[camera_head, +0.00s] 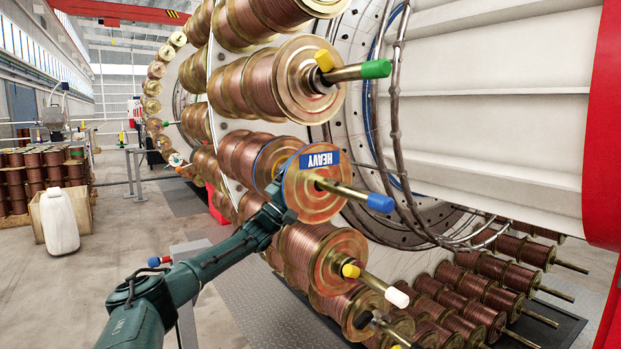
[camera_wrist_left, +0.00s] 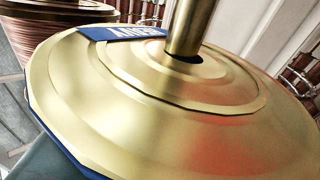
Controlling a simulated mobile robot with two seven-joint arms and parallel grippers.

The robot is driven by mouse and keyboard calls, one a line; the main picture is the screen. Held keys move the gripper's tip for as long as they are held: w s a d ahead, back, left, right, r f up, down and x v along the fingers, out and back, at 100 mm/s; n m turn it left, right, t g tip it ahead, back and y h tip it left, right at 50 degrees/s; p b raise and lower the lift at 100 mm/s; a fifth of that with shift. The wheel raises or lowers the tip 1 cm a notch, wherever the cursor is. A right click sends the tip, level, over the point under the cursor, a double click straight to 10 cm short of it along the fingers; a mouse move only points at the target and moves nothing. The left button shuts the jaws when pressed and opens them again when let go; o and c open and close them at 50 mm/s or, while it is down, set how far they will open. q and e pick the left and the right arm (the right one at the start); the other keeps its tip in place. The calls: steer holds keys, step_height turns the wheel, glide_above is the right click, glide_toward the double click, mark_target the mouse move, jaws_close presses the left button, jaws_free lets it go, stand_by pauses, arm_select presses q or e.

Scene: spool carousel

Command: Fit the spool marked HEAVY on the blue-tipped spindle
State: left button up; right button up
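The spool marked HEAVY (camera_head: 302,204) has a copper-gold front flange with a blue label, upside down in the head view. The blue-tipped spindle (camera_head: 350,193) passes through its centre hole, with its blue tip sticking out in front. In the left wrist view the gold flange of the HEAVY spool (camera_wrist_left: 190,115) fills most of the picture, and the brass spindle (camera_wrist_left: 187,30) stands in its hole. My left gripper (camera_head: 281,204) is at the spool's left edge, its fingertips hidden behind the front flange, so I cannot tell whether it is closed. My right gripper is not in view.
A green-tipped spindle (camera_head: 362,70) with a spool is above, and a white-tipped spindle (camera_head: 384,290) with a spool is below. Both have yellow pieces in front. Cables (camera_head: 393,120) hang at the carousel's right. A white canister (camera_head: 59,221) stands on the floor at left.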

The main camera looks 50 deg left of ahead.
arm_select(q)
steer(key=shift+w+f+y, duration=0.2)
steer(key=shift+f+y, duration=0.1)
steer(key=shift+f, duration=0.35)
steer(key=shift+v, duration=1.3)
steer(key=shift+s+a+f, duration=0.1)
steer(key=shift+s+f, duration=0.15)
steer(key=shift+s, duration=0.25)
steer(key=shift+s+f, duration=0.2)
steer(key=shift+s, duration=0.3)
steer(key=shift+p+v, duration=0.45)
steer(key=shift+v, duration=0.7)
steer(key=p+v, duration=0.2)
steer(key=v, duration=0.3)
steer(key=shift+s+a, duration=0.1)
steer(key=shift+s, duration=0.3)
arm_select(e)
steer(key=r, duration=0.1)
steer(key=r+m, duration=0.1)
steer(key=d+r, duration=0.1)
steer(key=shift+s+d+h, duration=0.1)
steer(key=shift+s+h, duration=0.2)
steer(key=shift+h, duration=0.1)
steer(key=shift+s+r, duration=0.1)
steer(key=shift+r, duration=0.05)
